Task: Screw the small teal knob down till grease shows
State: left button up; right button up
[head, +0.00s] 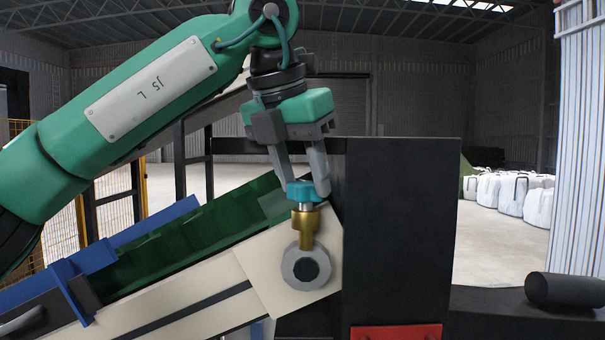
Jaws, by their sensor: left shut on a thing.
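The small teal knob (302,191) sits on top of a brass cup (306,228), with a short silver neck between them. The cup stands above a round grey hub with a dark centre (305,268) on a cream side plate (258,260). My left gripper (304,184) comes down from above with its two grey fingers shut on the knob, one on each side. I see no grease at the hub. My right gripper is not in view.
A dark upright panel (402,230) stands close to the right of the knob. A sloping green belt (190,240) with blue side parts (130,238) runs down to the left. A dark roller end (565,290) lies at the lower right. White bulk bags (510,192) stand far back.

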pick_arm(q)
jog(key=o, duration=0.9)
jog(key=shift+o, duration=0.4)
jog(key=shift+s+d, duration=0.1)
jog(key=shift+d, duration=0.05)
jog(key=shift+r, duration=0.1)
